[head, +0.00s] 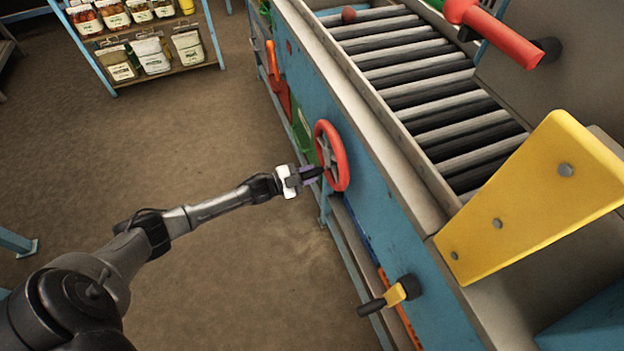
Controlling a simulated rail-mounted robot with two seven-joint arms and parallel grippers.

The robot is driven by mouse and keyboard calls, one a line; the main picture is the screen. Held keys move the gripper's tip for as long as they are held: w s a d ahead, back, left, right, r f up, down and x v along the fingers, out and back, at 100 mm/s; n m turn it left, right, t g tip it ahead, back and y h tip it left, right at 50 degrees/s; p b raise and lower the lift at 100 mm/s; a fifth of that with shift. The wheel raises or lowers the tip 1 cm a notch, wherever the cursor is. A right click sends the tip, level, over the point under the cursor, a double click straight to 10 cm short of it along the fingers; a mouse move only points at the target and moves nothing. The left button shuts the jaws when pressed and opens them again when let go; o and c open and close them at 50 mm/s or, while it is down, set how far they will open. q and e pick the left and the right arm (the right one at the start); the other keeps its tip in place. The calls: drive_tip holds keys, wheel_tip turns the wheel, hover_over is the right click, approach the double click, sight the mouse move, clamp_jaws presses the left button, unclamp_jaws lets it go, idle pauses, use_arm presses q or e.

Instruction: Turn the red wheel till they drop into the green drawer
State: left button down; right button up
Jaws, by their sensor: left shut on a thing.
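The red wheel (331,155) stands upright on the blue side of the conveyor machine, with dark spokes inside its red rim. My left gripper (315,172) reaches it from the left and is shut on it near the hub side; the exact grip point is small and partly hidden. A green part (303,133) shows low on the machine's side, behind the wheel; I cannot tell if it is the green drawer. A small reddish-brown round thing (348,14) lies at the far end of the rollers. My right gripper is out of view.
The roller conveyor (432,88) runs along the machine's top. A yellow plate (535,200) and a red handle (500,35) stand over it. A yellow-and-black crank (393,295) sticks out low on the near side. A shelf of sacks (150,45) stands far left. Floor between is clear.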

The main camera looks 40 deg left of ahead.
sight(316, 142)
use_arm(q)
drive_tip(key=a+m, duration=0.1)
drive_tip(key=m, duration=0.1)
drive_tip(key=w+a+r+m, duration=0.1)
drive_tip(key=m, duration=0.1)
drive_tip(key=w+a+r+m, duration=0.1)
drive_tip(key=a+m, duration=0.1)
drive_tip(key=shift+r, duration=0.2)
drive_tip(key=shift+w+a+r+m, duration=0.1)
drive_tip(key=shift+a+r+m, duration=0.15)
drive_tip(key=shift+m, duration=0.3)
drive_tip(key=shift+w+a+r+m, duration=0.1)
drive_tip(key=shift+r+m, duration=0.2)
drive_tip(key=shift+m, duration=0.25)
drive_tip(key=shift+w+a+r+m+p, duration=0.15)
drive_tip(key=shift+a+r+m+p, duration=0.15)
drive_tip(key=shift+r+m, duration=0.35)
drive_tip(key=shift+w+a+r+m+p, duration=0.1)
drive_tip(key=shift+a+r+m+p, duration=0.2)
drive_tip(key=shift+r+m, duration=0.35)
drive_tip(key=shift+r, duration=0.1)
drive_tip(key=c, duration=0.9)
unclamp_jaws()
drive_tip(key=shift+d, duration=0.1)
drive_tip(key=shift+o, duration=0.2)
